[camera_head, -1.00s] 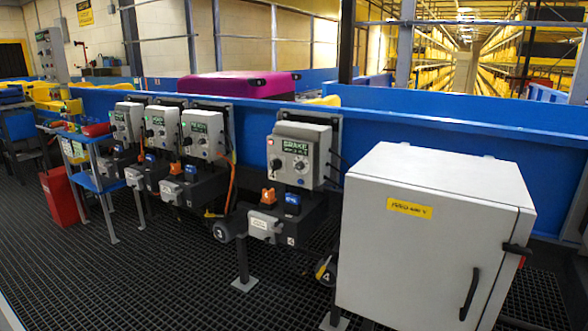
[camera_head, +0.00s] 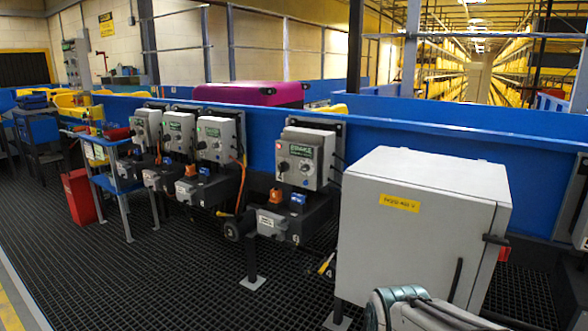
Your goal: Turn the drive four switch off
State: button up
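The nearest drive unit, fourth from the left, has a grey control box (camera_head: 305,157) on the blue conveyor side. It carries a small green-on-dark display, a dark knob (camera_head: 284,166) at lower left and a round dial (camera_head: 305,167). The exact position of the knob is too small to tell. An orange plug (camera_head: 276,196) and a blue plug (camera_head: 298,199) sit below, above a dark motor housing. A yellow and black tag marked 4 (camera_head: 327,268) hangs below it. Part of my own arm shows at the bottom right; my gripper's fingers are not visible.
Similar control boxes (camera_head: 215,138) line the conveyor (camera_head: 420,118) to the left. A large grey cabinet (camera_head: 425,225) with a yellow label stands right of the fourth drive. A magenta case (camera_head: 245,93) lies on the conveyor. The dark grated floor (camera_head: 150,275) in front is open.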

aim_at(283, 167)
jog(key=z, duration=0.15)
jog(key=k, duration=0.4)
jog(key=u, duration=0.95)
jog(key=i, duration=0.8)
jog(key=z, duration=0.5)
jog(key=i, duration=0.95)
jog(key=z, duration=0.85)
